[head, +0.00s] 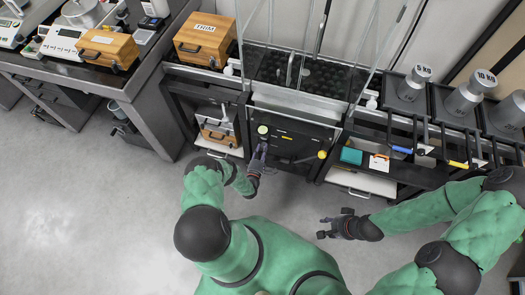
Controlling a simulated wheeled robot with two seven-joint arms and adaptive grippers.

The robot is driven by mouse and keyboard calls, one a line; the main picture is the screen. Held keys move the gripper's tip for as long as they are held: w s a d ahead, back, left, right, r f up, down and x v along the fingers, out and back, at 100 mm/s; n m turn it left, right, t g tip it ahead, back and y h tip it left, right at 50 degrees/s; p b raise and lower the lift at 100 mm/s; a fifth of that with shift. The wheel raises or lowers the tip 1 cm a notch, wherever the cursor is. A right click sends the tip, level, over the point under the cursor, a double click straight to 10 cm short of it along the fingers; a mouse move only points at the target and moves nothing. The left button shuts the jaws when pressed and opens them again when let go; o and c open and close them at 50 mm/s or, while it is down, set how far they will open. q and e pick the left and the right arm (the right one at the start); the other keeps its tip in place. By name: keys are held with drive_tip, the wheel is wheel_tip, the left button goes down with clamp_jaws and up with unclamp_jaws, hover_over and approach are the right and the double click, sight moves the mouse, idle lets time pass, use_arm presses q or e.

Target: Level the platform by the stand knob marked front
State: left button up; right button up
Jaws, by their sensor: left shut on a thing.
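The dark platform (320,78) with a dotted surface sits inside a clear-walled frame at the top centre. Below it is the black stand front panel (292,135). A pale round piece (262,130) shows at the panel's left and a yellow knob (322,154) at its right. My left gripper (262,148) is at the panel's left part, just below the pale piece, shut on a stand knob that its fingers mostly hide. The knob markings are too small to read. My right gripper (322,228) is open and empty above the floor, apart from the stand.
Large metal weights (413,82) stand on the right bench. A teal box (351,156) and hanging tools are below them. Wooden cases (204,38) sit on the left benches. A side table (140,108) stands at the left. The grey floor (90,215) is clear at lower left.

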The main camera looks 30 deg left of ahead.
use_arm(q)
drive_tip(key=shift+w+d+m+b, duration=0.1)
drive_tip(key=shift+d+m+b, duration=0.05)
drive_tip(key=shift+m, duration=0.7)
drive_tip(key=shift+d+m+b, duration=0.15)
drive_tip(key=shift+m, duration=0.7)
drive_tip(key=o, duration=1.1)
drive_tip(key=shift+a, duration=0.1)
drive_tip(key=v, duration=1.2)
drive_tip(key=shift+f, duration=0.1)
